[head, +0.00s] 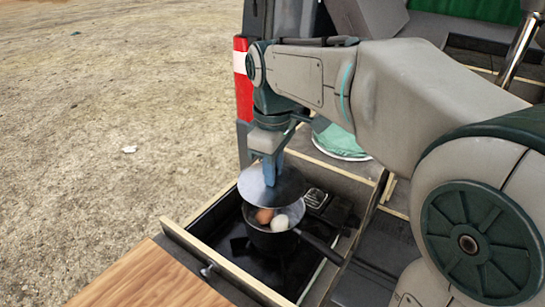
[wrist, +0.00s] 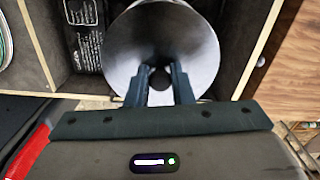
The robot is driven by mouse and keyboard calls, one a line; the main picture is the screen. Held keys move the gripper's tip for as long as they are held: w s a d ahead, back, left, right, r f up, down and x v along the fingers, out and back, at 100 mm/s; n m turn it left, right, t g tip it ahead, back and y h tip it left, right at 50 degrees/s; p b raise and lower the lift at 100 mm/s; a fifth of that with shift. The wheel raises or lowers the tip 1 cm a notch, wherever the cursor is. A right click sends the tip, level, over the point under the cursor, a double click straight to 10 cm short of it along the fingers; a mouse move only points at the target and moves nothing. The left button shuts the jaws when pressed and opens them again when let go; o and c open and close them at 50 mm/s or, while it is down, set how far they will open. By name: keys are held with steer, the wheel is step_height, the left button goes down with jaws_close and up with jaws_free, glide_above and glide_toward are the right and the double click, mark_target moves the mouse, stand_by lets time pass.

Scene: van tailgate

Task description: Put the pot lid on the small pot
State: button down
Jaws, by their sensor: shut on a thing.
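My gripper (head: 272,170) is shut on the pot lid (head: 287,188), a round grey metal disc. The lid is held above the small pot (head: 270,240) and covers the back part of its opening in the head view. The pot is dark, stands on the black stove in the drawer, and holds a brown egg and a white egg that show past the lid's front edge. In the wrist view the lid (wrist: 190,40) fills the middle, with my gripper's fingers (wrist: 160,80) at its dark knob. The pot is hidden there.
The pot's handle (head: 318,247) points to the lower right. Wooden drawer walls (head: 215,260) surround the stove. A plate with a green cloth (head: 340,140) lies behind. A wooden board (head: 150,282) is at the front left. A black device (wrist: 82,12) lies beside the lid.

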mark_target(275, 190)
steer(key=shift+s+f+b, duration=0.15)
steer(key=shift+f+b, duration=0.3)
steer(key=shift+f, duration=0.15)
step_height(275, 190, down, 3)
steer(key=b, duration=0.3)
steer(key=shift+d+f, duration=0.1)
steer(key=shift+f, duration=0.05)
steer(key=shift+f+b, duration=0.45)
steer(key=shift+f, duration=0.3)
steer(key=shift+f, duration=0.25)
stand_by(0.7)
steer(key=c, duration=0.7)
jaws_free()
